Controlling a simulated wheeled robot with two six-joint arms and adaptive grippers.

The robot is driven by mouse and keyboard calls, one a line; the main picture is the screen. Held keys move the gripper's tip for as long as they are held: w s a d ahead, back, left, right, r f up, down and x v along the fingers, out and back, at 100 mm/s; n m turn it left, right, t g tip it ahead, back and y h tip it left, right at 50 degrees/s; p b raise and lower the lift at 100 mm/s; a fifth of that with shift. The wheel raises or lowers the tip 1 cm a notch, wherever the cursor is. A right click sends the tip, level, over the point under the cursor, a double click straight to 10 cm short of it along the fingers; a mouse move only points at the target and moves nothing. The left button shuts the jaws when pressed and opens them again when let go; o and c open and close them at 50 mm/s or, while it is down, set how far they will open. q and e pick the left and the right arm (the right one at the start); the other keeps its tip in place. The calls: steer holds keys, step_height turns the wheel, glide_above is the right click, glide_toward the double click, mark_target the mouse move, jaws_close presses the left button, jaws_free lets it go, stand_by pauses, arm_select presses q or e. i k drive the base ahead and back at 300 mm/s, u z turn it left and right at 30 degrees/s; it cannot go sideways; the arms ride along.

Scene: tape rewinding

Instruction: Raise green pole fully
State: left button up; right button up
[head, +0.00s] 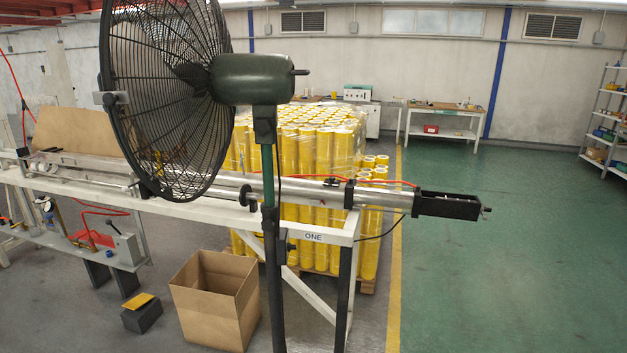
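A standing fan is in the middle of the head view, with a round black cage (165,95) and a dark green motor housing (252,78). Its green pole (270,175) runs down from below the motor into a thicker black lower tube (275,295). A small dark knob or clamp (286,246) sits on the pole near where green meets black. The foot of the fan is below the picture. Neither of my grippers is in view.
A white workbench (190,205) with a long metal cylinder stands behind the fan. An open cardboard box (215,300) and a dark block (141,315) lie on the floor at left. Wrapped yellow rolls (310,150) stand behind. The green floor (500,250) at right is clear.

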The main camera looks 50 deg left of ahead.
mark_target(266, 142)
steer(key=z, duration=0.15)
steer(key=i, duration=1.15)
steer(key=u, duration=0.4)
steer(key=i, duration=0.95)
steer(key=u, duration=0.75)
